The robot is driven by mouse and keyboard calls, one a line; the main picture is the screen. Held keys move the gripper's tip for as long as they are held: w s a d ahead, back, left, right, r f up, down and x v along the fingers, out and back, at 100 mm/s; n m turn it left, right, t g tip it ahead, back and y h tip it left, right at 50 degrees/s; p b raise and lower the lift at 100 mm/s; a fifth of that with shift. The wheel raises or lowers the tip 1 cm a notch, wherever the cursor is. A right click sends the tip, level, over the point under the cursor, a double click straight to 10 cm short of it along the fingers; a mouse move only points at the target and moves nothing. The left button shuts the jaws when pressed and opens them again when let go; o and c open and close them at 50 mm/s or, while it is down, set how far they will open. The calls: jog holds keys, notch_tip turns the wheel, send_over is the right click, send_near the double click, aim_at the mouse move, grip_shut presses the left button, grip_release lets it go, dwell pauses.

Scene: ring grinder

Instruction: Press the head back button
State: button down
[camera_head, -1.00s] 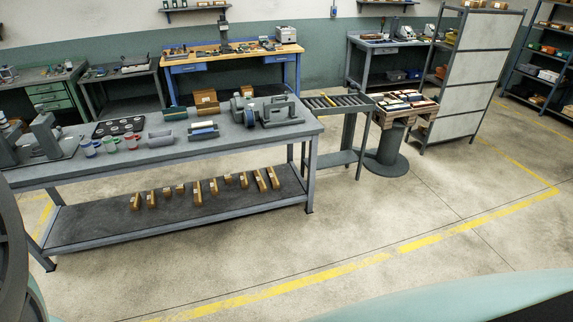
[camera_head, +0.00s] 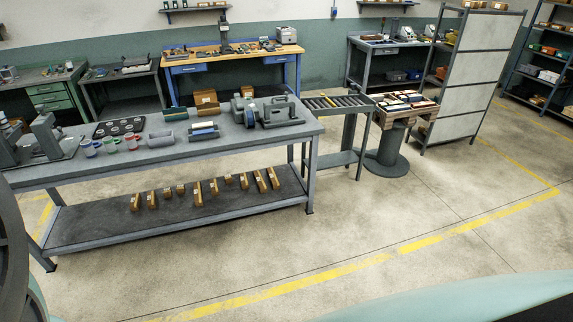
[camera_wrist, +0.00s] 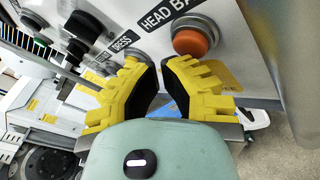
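In the wrist view, an orange round push button (camera_wrist: 190,40) in a dark ring sits on a light panel, beside a label that begins "HEAD BA" (camera_wrist: 168,12); the rest of the label is cut off or hidden. My gripper (camera_wrist: 160,66) has yellow ribbed fingers with black inner pads. The fingers are apart, with an empty gap between their tips. The right finger's tip is just below the orange button in the picture; I cannot tell whether it touches. The head view does not show the button.
A black selector knob (camera_wrist: 83,28) and a grey round control (camera_wrist: 32,20) sit further left on the panel. In the head view, a long workbench (camera_head: 250,150) holds parts and mugs. Open concrete floor (camera_head: 400,220) lies in front of it.

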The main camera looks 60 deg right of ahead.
jog(key=shift+w, duration=0.6)
dwell(0.7)
jog(key=shift+s, duration=0.1)
jog(key=shift+s+d+p, duration=0.25)
jog(key=shift+s+p, duration=0.05)
jog(key=shift+s, duration=0.5)
jog(key=s, duration=0.1)
jog(key=s+d, duration=0.1)
jog(key=s, duration=0.1)
jog(key=s+p, duration=0.1)
jog(key=shift+s+d, duration=0.3)
jog(key=shift+s, duration=0.1)
dwell(0.8)
